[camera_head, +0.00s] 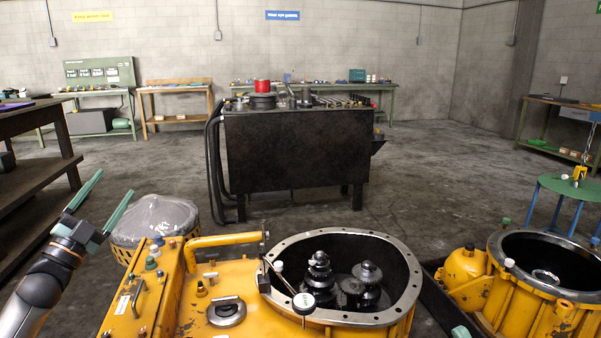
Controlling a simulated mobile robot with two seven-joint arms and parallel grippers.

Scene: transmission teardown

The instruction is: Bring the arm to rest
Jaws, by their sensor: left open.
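My left gripper (114,183) is at the left of the head view, with its two green fingers spread apart and pointing up. Nothing is between them. It is in the air, left of the yellow transmission housing (245,285) and in front of a grey domed cover on a yellow base (152,216). It appears apart from both. My left arm (42,285) comes in from the lower left.
The open housing holds dark gear stacks (319,272). A second yellow housing (480,280) stands at the right, beside a green round stool (570,188). A dark workbench (45,125) is at the left. A black cabinet (300,150) stands beyond; the floor around it is clear.

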